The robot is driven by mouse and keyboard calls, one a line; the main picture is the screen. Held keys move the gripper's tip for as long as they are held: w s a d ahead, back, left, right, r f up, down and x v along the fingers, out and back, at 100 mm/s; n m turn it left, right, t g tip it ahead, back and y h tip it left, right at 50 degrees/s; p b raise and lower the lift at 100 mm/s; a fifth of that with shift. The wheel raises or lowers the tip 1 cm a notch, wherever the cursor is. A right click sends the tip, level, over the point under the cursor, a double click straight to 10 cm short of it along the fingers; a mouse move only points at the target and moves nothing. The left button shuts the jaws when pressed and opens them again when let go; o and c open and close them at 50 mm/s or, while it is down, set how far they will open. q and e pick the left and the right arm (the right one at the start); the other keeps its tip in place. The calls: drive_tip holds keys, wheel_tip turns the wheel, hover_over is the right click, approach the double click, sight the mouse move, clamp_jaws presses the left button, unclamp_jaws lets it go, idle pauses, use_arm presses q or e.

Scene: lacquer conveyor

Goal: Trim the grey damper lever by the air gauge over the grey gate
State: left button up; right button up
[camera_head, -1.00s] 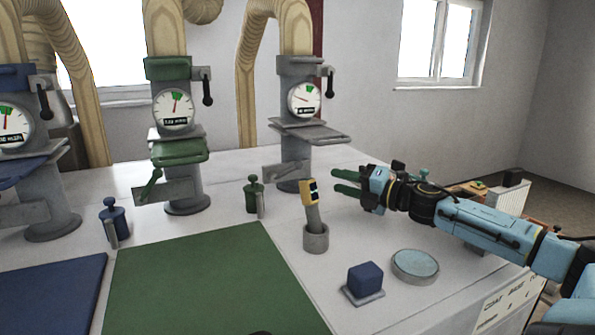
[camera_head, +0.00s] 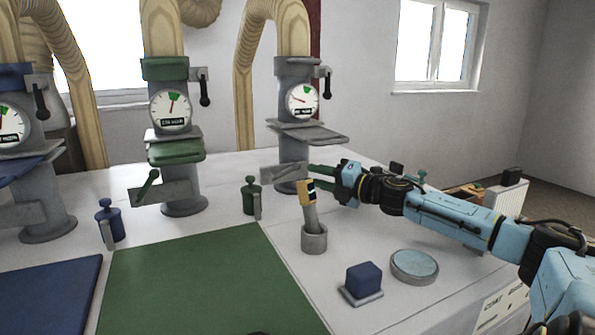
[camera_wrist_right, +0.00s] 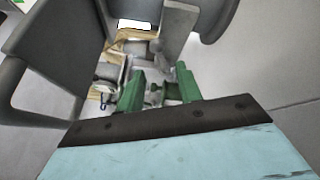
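The grey gate (camera_head: 312,133) is a flat plate on the grey post at the back right. The air gauge (camera_head: 302,101) above it has a white dial with a green sector, its needle left of that sector. A dark-handled lever (camera_head: 327,84) hangs down from a grey bracket beside the gauge. My right gripper (camera_head: 322,179) is well below it, near the foot of the grey post, its green fingers apart. In the right wrist view the fingers (camera_wrist_right: 159,88) are also apart; grey parts show beyond them, with no clear grip. My left gripper is not in view.
A grey lower bracket (camera_head: 284,173) sits left of my fingers. A grey cup (camera_head: 314,239) holding a yellow-headed tool stands in front of my gripper. A blue cube (camera_head: 364,277) and round pad (camera_head: 414,266) are nearer. Green (camera_head: 170,150) and blue stations stand left.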

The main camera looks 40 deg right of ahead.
sight(293, 169)
drive_tip(key=shift+w+a+r+p, duration=0.1)
drive_tip(key=shift+w+a+p, duration=0.05)
drive_tip(key=shift+w, duration=0.25)
drive_tip(key=shift+w+a+r+p, duration=0.1)
drive_tip(key=shift+w+a+p, duration=0.05)
drive_tip(key=shift+w, duration=0.25)
drive_tip(key=shift+w+p, duration=0.5)
drive_tip(key=shift+w, duration=0.05)
drive_tip(key=shift+p+x, duration=0.4)
drive_tip(key=shift+x, duration=0.4)
drive_tip(key=shift+p+x, duration=0.6)
drive_tip(key=shift+x, duration=0.7)
drive_tip(key=shift+s+a+f, duration=0.1)
drive_tip(key=shift+a+f, duration=0.05)
clamp_jaws()
